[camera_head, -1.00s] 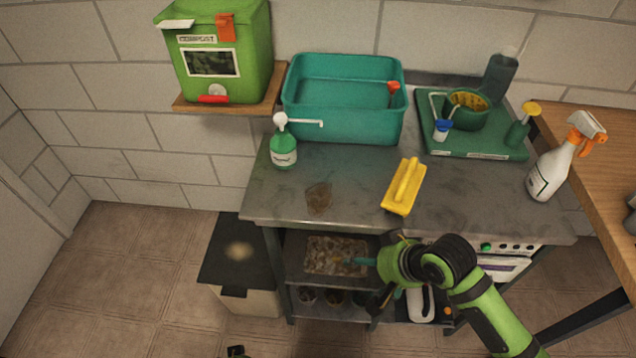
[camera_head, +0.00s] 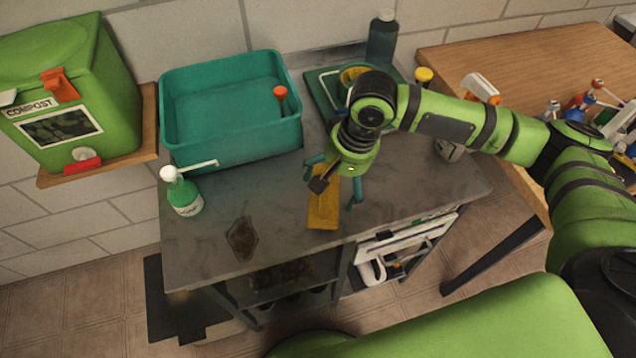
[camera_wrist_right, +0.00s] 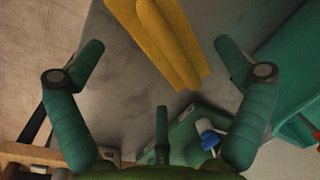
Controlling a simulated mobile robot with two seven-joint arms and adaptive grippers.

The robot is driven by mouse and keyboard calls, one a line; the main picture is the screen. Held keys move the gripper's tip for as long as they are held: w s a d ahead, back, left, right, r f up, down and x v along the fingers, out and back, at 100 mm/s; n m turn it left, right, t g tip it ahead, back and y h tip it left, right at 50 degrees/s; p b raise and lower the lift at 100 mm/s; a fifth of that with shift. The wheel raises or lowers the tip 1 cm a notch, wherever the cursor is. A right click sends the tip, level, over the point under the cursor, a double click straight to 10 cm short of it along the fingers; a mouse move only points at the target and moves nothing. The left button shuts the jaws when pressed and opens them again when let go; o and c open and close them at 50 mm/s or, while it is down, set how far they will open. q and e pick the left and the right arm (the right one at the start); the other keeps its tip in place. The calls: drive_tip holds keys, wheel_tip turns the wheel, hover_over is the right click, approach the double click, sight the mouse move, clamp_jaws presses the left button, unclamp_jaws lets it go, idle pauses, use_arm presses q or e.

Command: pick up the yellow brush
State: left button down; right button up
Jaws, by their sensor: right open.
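The yellow brush (camera_head: 323,213) lies on the grey metal counter, near its front edge in the head view. My right gripper (camera_head: 332,188) is above it with its fingers spread, and partly covers the brush's far end. In the right wrist view the brush (camera_wrist_right: 160,40) is at the top centre, beyond the open fingertips of my right gripper (camera_wrist_right: 160,55). No finger visibly grips it, and I cannot tell the exact height of the gripper over it. My left gripper does not show.
A teal basin (camera_head: 232,145) stands behind on the counter (camera_head: 290,235), and a green-and-white pump bottle (camera_head: 183,193) at its left. A brown stain (camera_head: 242,238) marks the counter. A green tray (camera_head: 316,95) with a pot is behind my arm. A wooden table (camera_head: 520,60) is at right.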

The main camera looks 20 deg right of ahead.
sight(331, 197)
drive_tip(key=f, duration=0.3)
drive_tip(key=f+p, duration=0.1)
drive_tip(key=shift+a+f, duration=0.35)
drive_tip(key=shift+f, duration=0.55)
drive_tip(key=shift+s+a, duration=0.1)
drive_tip(key=c, duration=1.1)
drive_tip(key=shift+c, duration=0.2)
drive_tip(key=shift+r, duration=0.15)
